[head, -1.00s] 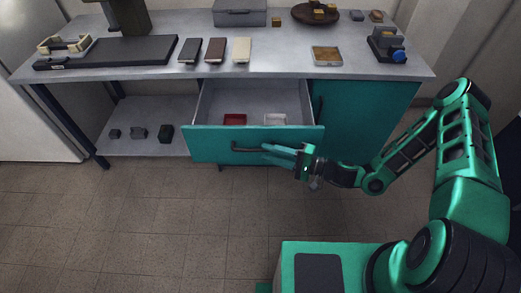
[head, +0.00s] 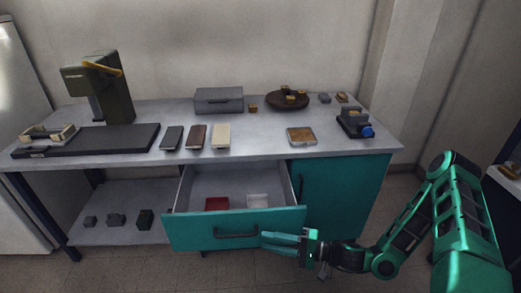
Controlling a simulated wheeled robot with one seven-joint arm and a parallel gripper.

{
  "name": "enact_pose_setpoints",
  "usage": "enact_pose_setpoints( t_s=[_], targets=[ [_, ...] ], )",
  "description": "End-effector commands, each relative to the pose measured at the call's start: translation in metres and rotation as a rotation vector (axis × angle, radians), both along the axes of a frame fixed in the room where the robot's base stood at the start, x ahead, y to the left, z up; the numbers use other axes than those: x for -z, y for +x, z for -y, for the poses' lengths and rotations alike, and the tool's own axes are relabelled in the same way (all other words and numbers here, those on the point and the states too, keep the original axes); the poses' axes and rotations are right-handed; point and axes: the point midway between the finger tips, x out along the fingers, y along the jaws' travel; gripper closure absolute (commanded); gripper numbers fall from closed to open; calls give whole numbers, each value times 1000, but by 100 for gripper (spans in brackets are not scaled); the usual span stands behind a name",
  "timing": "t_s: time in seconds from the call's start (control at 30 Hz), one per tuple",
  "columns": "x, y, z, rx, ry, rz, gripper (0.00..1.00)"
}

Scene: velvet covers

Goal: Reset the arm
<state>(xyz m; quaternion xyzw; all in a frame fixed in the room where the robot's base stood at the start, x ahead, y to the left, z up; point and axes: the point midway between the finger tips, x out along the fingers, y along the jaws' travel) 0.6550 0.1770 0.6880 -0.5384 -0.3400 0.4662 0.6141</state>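My gripper (head: 284,243) is at the end of my green and black arm, at the lower right of the head view. It is in front of the open teal drawer (head: 188,230), to the right of the drawer's dark handle (head: 236,234). The fingers point left and seem close together, but the gap between them is not clear. I cannot tell whether they touch the drawer front.
The grey worktop (head: 260,148) carries three flat blocks, a grey box (head: 218,100), a round brown tray (head: 274,102), a framed tan plate (head: 301,135), a blue-knobbed device (head: 354,124) and a green press (head: 100,85). A teal cupboard door (head: 340,190) is shut. Floor shows at the bottom.

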Motion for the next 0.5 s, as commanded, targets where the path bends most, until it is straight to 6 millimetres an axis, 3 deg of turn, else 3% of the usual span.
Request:
enact_pose_setpoints(
  t_s=[0.27,0.5],
  targets=[
    [-2,-15,12,-121,-112,31,70],
    [-2,-38,45,-302,-318,47,70]
  ],
)
